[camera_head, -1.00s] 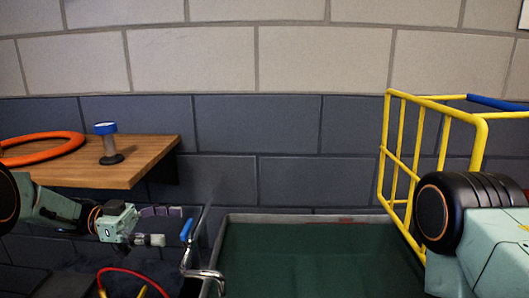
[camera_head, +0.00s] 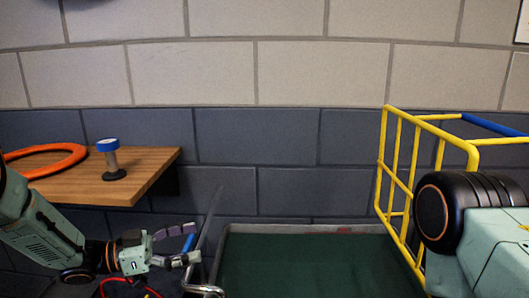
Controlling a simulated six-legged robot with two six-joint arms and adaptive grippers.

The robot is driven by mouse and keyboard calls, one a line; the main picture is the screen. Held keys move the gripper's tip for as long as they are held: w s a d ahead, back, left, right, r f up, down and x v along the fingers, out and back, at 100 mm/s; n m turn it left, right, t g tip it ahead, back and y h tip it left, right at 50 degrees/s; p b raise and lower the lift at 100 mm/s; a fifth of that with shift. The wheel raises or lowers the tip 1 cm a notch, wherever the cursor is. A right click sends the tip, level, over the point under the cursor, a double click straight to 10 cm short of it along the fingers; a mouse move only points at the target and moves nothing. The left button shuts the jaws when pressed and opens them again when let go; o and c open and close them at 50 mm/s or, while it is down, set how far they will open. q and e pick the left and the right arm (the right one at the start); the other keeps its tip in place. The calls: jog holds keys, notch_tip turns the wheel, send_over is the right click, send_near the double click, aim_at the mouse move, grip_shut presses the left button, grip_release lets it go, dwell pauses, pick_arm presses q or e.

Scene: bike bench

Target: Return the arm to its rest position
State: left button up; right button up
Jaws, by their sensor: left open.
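My left arm comes in from the left, below the wooden shelf. My left gripper (camera_head: 189,246) is open, its two fingers pointing right toward a blue-tipped metal lever (camera_head: 189,243). I cannot tell whether the fingers touch the lever. Nothing is visibly held. On the right, part of my other arm shows with a black joint, but its gripper is out of view.
A wooden shelf (camera_head: 150,170) holds an orange ring (camera_head: 70,160) and a blue-topped stand (camera_head: 112,160). A green-floored tray (camera_head: 300,262) lies at the bottom middle. A yellow rail frame (camera_head: 398,165) stands right. A red cable (camera_head: 125,282) curves below my left gripper.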

pick_arm(q)
jog(key=n+t+y, duration=0.1)
jog(key=n+t, duration=0.1)
jog(key=shift+r+t+p, duration=0.1)
jog(key=shift+t+p, duration=0.2)
jog(key=shift+p, duration=0.05)
jog(key=shift+n+t+y, duration=2.2)
jog(key=shift+t+y, duration=0.1)
jog(key=shift+t, duration=0.3)
jog(key=shift+n+t+y, duration=1.3)
jog(key=shift+n+y, duration=0.2)
jog(key=shift+y, duration=0.7)
jog(key=shift+n+t+y, duration=0.4)
jog(key=shift+n+y, duration=0.5)
jog(key=shift+y, duration=0.4)
jog(key=shift+a+y, duration=0.1)
jog(key=shift+y, duration=0.2)
